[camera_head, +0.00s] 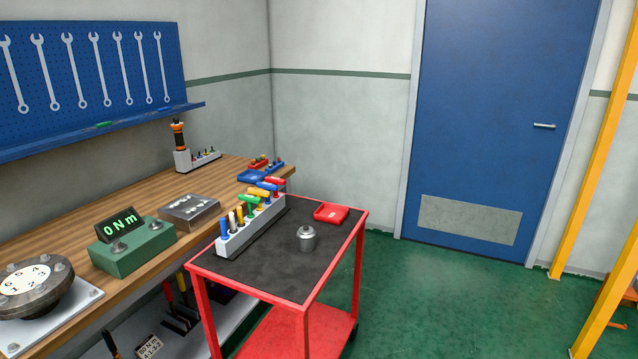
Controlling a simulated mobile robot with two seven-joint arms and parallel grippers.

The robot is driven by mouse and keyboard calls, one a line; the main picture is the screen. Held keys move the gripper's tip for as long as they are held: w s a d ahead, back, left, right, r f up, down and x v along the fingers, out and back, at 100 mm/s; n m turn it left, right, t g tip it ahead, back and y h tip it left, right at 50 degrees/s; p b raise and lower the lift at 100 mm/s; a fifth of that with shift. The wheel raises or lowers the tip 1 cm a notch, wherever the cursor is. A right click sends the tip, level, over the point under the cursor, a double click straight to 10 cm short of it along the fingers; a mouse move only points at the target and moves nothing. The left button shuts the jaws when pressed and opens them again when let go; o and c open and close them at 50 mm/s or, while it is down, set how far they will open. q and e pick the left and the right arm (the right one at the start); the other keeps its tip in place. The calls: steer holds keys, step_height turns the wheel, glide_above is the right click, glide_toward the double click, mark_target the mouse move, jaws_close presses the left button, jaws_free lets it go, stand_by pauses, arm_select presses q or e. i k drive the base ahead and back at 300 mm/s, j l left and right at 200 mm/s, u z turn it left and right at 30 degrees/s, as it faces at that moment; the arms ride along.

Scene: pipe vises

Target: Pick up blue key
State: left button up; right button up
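A long white rack (252,229) stands along the left side of the red cart's dark top and holds several coloured handled tools. A blue upright handle (225,229) is at its near end. A blue T-shaped handle (267,187) is near its far end, between a yellow handle (257,194) and a red handle (274,181). I cannot tell which blue one is the key. A green handle (248,203) sits mid-rack. The shafts are mostly hidden in the rack. Neither of my grippers is in view.
The red cart (302,304) also bears a metal pot (306,239) and a red tray (331,213). A wooden workbench (67,245) with a green torque display (132,246) borders it on the left. Green floor (440,310) is clear to the right, before a blue door (490,110).

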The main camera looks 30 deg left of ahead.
mark_target(266, 186)
steer(key=i+z, duration=0.25)
steer(key=i, duration=1.15)
steer(key=i+u, duration=0.4)
steer(key=i, duration=0.2)
steer(key=i+l+u, duration=0.15)
steer(key=i+u, duration=0.2)
steer(key=i, duration=0.25)
steer(key=i+j+u, duration=0.1)
steer(key=i+u, duration=0.15)
steer(key=u, duration=0.25)
steer(key=i+u, duration=0.25)
steer(key=u, duration=0.2)
steer(key=i+l+u, duration=0.15)
steer(key=u, duration=0.35)
steer(key=i, duration=0.05)
